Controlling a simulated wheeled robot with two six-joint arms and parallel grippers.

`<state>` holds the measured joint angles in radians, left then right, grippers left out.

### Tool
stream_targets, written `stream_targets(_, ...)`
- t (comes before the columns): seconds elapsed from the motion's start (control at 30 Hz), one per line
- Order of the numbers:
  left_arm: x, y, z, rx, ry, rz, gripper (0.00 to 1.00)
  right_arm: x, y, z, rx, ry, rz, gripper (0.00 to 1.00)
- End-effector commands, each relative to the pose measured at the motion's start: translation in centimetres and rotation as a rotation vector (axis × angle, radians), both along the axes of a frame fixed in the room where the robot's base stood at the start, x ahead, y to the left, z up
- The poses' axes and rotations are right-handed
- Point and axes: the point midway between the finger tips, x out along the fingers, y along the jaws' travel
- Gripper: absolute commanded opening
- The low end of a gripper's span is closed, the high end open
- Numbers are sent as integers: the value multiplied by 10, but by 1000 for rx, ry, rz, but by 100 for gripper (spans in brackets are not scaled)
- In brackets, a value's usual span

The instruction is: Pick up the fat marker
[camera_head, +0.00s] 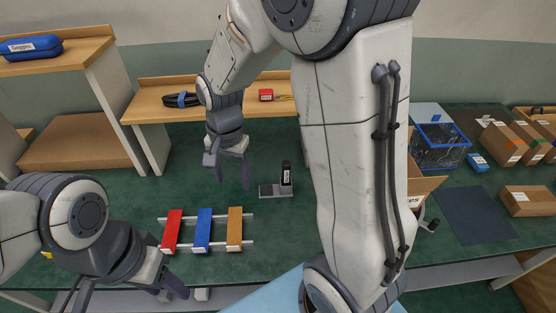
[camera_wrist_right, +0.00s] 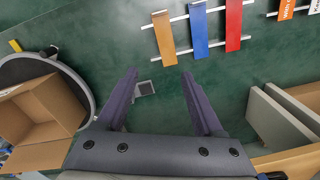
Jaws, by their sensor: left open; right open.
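A black upright object with a white label (camera_head: 286,173), which may be the fat marker, stands at the right end of a small grey plate (camera_head: 268,191) on the green bench. Its label is too small to read. My right gripper (camera_head: 232,180) is open and empty, pointing down just left of this object and apart from it. My left gripper (camera_head: 130,298) is open and empty low at the left.
A rack with red (camera_head: 172,231), blue (camera_head: 203,230) and orange (camera_head: 235,229) slats lies in front. A wooden shelf (camera_head: 150,105) stands behind. An open cardboard box (camera_wrist_right: 40,122) and a round rimmed thing (camera_wrist_right: 75,80) are at the wrist view's left. My right arm hides the head view's middle.

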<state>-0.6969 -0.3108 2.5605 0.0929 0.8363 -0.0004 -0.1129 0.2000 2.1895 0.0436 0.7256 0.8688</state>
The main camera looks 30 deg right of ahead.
Motion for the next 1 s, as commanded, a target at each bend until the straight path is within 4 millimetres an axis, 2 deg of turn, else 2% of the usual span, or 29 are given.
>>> stream_targets(0.03, 0, 0, 7, 0, 0, 0, 50, 22, -36, -10, -5, 17, -223, 69)
stream_targets(0.1, 0, 0, 11, 0, 0, 0, 50, 44, -79, -26, -9, 25, -502, 69)
stream_targets(0.2, 0, 0, 16, 0, 0, 0, 50, 60, -134, -48, -11, 34, -829, 69)
stream_targets(0.33, 0, 0, 19, 0, 0, 0, 50, 67, -180, -68, -14, 39, -1097, 69)
stream_targets(0.4, 0, 0, 20, 0, 0, 0, 50, 67, -193, -76, -14, 40, -1171, 69)
stream_targets(0.5, 0, 0, 22, 0, 0, 0, 50, 67, -198, -90, -15, 44, -1212, 69)
stream_targets(0.7, 0, 0, 26, 0, 0, 0, 50, 69, -196, -120, -15, 43, -1210, 69)
stream_targets(1.0, 0, 0, 35, 0, 0, 0, 50, 72, -193, -144, -15, 43, -1207, 69)
